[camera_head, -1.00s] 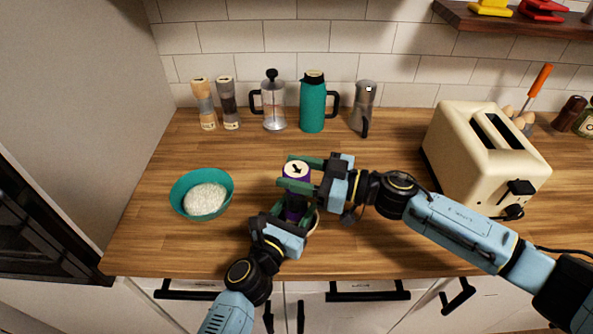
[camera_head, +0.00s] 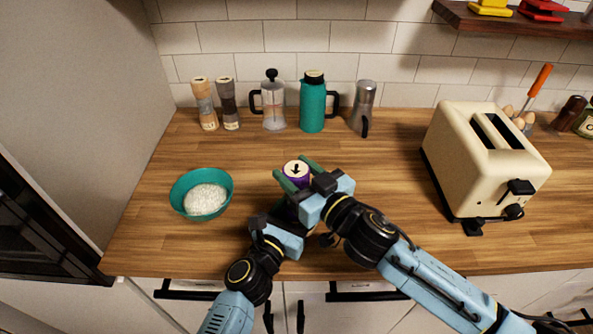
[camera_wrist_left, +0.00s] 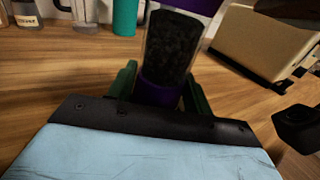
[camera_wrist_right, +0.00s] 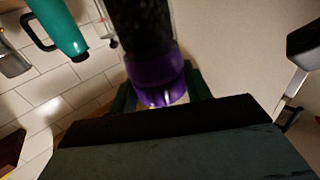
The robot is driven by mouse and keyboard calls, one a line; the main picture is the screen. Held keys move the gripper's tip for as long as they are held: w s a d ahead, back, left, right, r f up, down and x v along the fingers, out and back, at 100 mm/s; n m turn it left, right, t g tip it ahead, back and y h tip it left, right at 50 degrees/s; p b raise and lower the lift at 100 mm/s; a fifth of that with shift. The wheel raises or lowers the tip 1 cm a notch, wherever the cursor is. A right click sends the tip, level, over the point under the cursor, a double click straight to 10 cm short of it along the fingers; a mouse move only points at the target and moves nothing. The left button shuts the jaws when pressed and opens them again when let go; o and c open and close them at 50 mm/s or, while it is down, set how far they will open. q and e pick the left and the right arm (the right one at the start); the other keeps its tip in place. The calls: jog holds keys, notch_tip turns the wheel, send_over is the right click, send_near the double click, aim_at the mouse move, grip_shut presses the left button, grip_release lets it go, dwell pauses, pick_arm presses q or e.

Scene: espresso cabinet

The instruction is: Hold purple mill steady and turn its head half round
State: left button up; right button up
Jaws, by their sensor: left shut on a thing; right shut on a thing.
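The purple mill (camera_head: 296,169) stands upright on the counter near its front. Its pale round top carries a dark arrow that points toward the front. My right gripper (camera_head: 292,168) is shut on the purple head, one green finger on each side. The right wrist view shows the purple head (camera_wrist_right: 157,80) between the fingers. My left gripper (camera_wrist_left: 160,92) is shut low on the mill, around its purple base. The dark-filled clear body (camera_wrist_left: 168,50) shows above it. In the head view the right gripper and arm hide most of the mill's body and the left fingers.
A teal bowl of white grains (camera_head: 205,199) stands left of the mill. A cream toaster (camera_head: 485,160) stands at the right. Two other mills (camera_head: 216,105), a French press (camera_head: 273,103), a teal jug (camera_head: 313,103) and a moka pot (camera_head: 363,107) line the wall. The counter between is clear.

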jog(key=shift+a+r+m+t+h, duration=0.15)
jog(key=shift+m+t+h, duration=0.75)
jog(key=shift+h, duration=0.3)
jog(key=shift+m+h, duration=0.3)
jog(key=shift+h, duration=0.1)
jog(key=o, duration=1)
jog(key=shift+d, duration=0.2)
jog(key=v, duration=1.2)
jog(key=shift+s+a, duration=0.15)
jog(key=shift+a, duration=0.05)
